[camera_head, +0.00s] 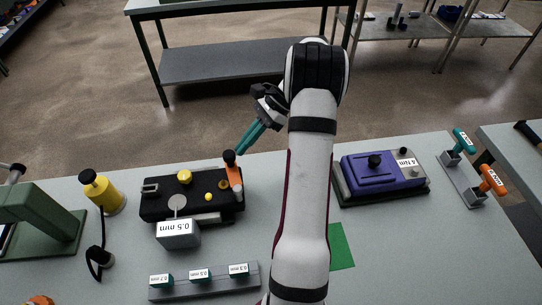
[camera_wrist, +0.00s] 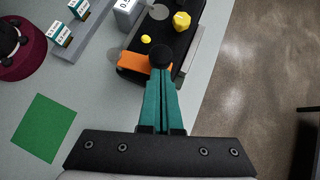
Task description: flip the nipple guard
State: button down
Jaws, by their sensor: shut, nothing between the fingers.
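The nipple guard appears to be the orange lever (camera_head: 235,180) with a black knob at the right end of the black fixture (camera_head: 160,210). In the head view it stands roughly upright. In the wrist view its orange part (camera_wrist: 131,61) shows left of the black knob (camera_wrist: 160,54). My gripper (camera_head: 240,151) has teal fingers, shut and empty, with tips close to the knob. In the wrist view my gripper (camera_wrist: 160,78) points at the knob and its tips overlap the knob's near edge; I cannot tell whether they touch.
The fixture carries yellow knobs (camera_head: 184,176). A grey 0.5 mm block (camera_head: 178,240) stands in front, with a gauge rack (camera_head: 205,283) nearer. A yellow bottle (camera_head: 103,195) is left; a purple device (camera_head: 375,174) is right. A green patch (camera_head: 341,246) is bare.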

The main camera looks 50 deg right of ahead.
jog(key=w+n+g, duration=0.1)
jog(key=w+a+n+g, duration=0.1)
jog(key=shift+a+n+y, duration=0.1)
jog(key=shift+n+y, duration=0.2)
jog(key=shift+n, duration=0.1)
jog(key=shift+w+a+n+g, duration=0.45)
jog(key=shift+a+n+g, duration=0.15)
jog(key=shift+n, duration=0.2)
jog(key=shift+w+a, duration=0.3)
jog(key=v, duration=0.7)
jog(key=shift+d+r, duration=0.15)
jog(key=shift+r, duration=0.05)
